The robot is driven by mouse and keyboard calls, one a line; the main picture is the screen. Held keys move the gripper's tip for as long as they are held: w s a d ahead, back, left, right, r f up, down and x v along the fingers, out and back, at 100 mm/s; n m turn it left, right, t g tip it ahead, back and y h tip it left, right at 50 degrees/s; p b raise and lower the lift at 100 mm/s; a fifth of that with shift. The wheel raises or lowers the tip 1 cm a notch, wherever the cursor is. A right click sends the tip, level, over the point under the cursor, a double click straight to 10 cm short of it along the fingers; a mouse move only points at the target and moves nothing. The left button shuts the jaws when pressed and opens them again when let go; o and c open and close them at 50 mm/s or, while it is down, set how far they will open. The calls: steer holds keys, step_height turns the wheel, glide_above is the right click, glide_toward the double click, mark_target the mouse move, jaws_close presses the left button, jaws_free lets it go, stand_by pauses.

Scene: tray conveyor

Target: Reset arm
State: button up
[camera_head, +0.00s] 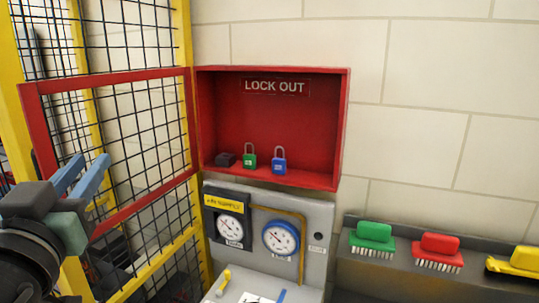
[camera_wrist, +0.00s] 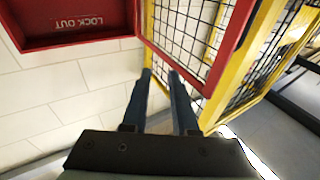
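My gripper (camera_head: 90,168) is at the left of the head view, with its two blue fingers apart and nothing visible between them. The wrist view also shows the fingers apart (camera_wrist: 160,74). The fingers are by the outer, lower part of a red-framed door (camera_head: 112,76). I cannot tell whether they touch it. The door stands swung open to the left of a red LOCK OUT box (camera_head: 270,125). The door frame (camera_wrist: 212,75) and box (camera_wrist: 75,35) also show in the wrist view.
A gauge panel (camera_head: 315,232) is below. Green (camera_head: 372,237), red (camera_head: 438,250) and yellow (camera_head: 516,262) brushes are at right. A yellow-framed mesh fence (camera_head: 183,40) stands behind the door.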

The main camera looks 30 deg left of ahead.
steer(key=w+d+r+m+t+h, duration=0.1)
steer(key=w+d+r+t, duration=0.15)
steer(key=d, duration=0.35)
steer(key=w+d+r+m+t+h, duration=0.1)
steer(key=w+d+r+t, duration=0.1)
steer(key=w+d+r, duration=0.3)
steer(key=s+d+r+m+t+h, duration=0.1)
steer(key=d+r+t+h, duration=0.1)
steer(key=d, duration=0.7)
steer(key=s+d+r+m+t+h, duration=0.1)
steer(key=d+r+m+t+h, duration=0.1)
steer(key=d, duration=0.7)
steer(key=s+d+r+m+t+h, duration=0.1)
steer(key=d+r+m+t+h, duration=0.1)
steer(key=d+h, duration=0.4)
steer(key=d+r+t, duration=0.1)
steer(key=d+r, duration=0.1)
steer(key=shift+s+d, duration=0.2)
steer(key=shift+d, duration=0.2)
steer(key=shift+f, duration=0.1)
